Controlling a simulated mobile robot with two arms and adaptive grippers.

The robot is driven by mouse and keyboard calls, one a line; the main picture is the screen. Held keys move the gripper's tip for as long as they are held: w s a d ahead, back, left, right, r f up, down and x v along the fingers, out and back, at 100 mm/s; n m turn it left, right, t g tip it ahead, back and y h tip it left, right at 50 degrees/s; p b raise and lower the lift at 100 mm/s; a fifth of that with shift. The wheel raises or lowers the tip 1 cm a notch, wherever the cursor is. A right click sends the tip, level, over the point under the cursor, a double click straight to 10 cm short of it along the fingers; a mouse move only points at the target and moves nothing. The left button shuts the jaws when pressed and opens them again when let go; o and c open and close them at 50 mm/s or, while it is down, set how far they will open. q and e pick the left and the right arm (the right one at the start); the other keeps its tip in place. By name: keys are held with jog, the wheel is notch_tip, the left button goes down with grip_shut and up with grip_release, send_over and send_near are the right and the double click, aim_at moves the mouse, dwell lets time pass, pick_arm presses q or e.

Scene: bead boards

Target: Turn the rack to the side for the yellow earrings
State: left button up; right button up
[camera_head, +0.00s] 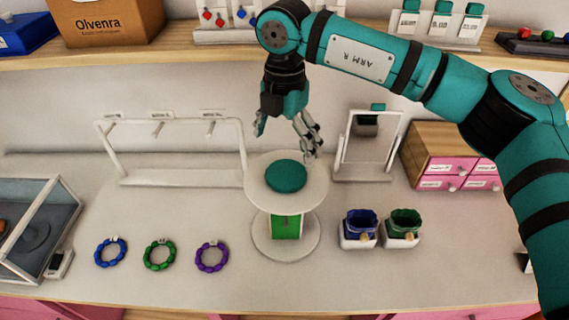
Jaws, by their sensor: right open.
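The rack (258,193) stands in the middle of the counter: a round white top plate above a round white base. A teal round knob (286,176) sits on the top plate. Under the plate a green panel (286,225) faces the front; the rack's other sides are hidden. No yellow earrings can be made out. My right gripper (287,138) is open and empty, pointing down above and slightly behind the knob, apart from it as far as I can tell. My left gripper is not in view.
A white bar stand (180,182) is left of the rack, a small mirror (368,145) right behind. Blue (359,226) and green (404,223) pouches stand at right. Blue (110,252), green (160,255) and purple (211,257) bracelets lie front left. A shelf (190,40) runs behind.

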aim_at(284, 175)
notch_tip(284, 175, down, 7)
jog(key=p, duration=0.2)
jog(key=shift+f+p, duration=0.2)
jog(key=shift+p, duration=0.1)
jog(key=shift+f, duration=0.6)
